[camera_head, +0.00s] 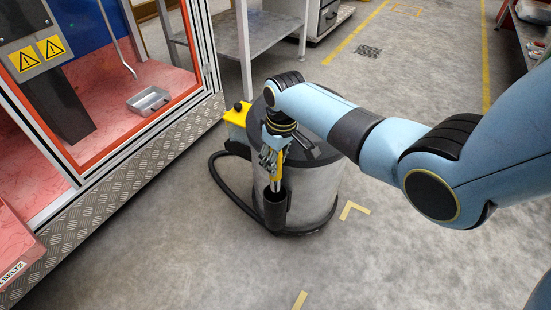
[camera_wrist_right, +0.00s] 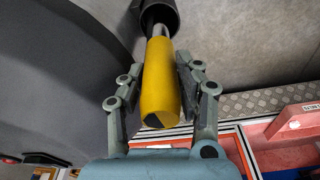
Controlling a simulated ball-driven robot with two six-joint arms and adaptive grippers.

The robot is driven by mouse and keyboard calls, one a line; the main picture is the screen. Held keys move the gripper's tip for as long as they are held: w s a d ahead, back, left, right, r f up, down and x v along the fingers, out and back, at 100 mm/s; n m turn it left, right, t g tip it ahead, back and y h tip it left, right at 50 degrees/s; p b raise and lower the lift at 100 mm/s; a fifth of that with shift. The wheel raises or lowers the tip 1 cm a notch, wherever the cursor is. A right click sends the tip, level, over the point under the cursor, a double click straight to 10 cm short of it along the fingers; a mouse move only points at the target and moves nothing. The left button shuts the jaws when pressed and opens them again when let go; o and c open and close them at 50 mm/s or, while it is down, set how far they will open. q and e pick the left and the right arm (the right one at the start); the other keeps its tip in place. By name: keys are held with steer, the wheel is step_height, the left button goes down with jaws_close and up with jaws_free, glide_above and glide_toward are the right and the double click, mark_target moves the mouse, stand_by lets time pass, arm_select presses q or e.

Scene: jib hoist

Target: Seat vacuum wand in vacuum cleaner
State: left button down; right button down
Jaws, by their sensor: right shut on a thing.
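The vacuum cleaner (camera_head: 316,190) is a grey drum with a dark lid, standing on the floor in the head view. A dark tubular holder (camera_head: 275,207) is on its near side. My right gripper (camera_head: 274,165) is above this holder, shut on the yellow handle of the vacuum wand (camera_head: 279,163). In the right wrist view, the yellow wand handle (camera_wrist_right: 161,85) lies between the two fingers of the right gripper (camera_wrist_right: 161,88). The wand's metal tube runs into the mouth of the dark holder (camera_wrist_right: 158,12). How deep it sits is hidden. My left gripper is not in view.
A black hose (camera_head: 230,190) curves along the floor around the vacuum. A yellow box (camera_head: 237,116) is at its back left. A framed enclosure with a tread-plate base (camera_head: 130,165) stands close on the left. Floor to the right is clear, with yellow tape marks (camera_head: 352,209).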

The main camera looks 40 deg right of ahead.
steer(key=shift+f, duration=0.2)
steer(key=c, duration=0.8)
jaws_free()
steer(key=shift+c, duration=0.2)
steer(key=shift+o, duration=1.2)
steer(key=shift+w, duration=0.1)
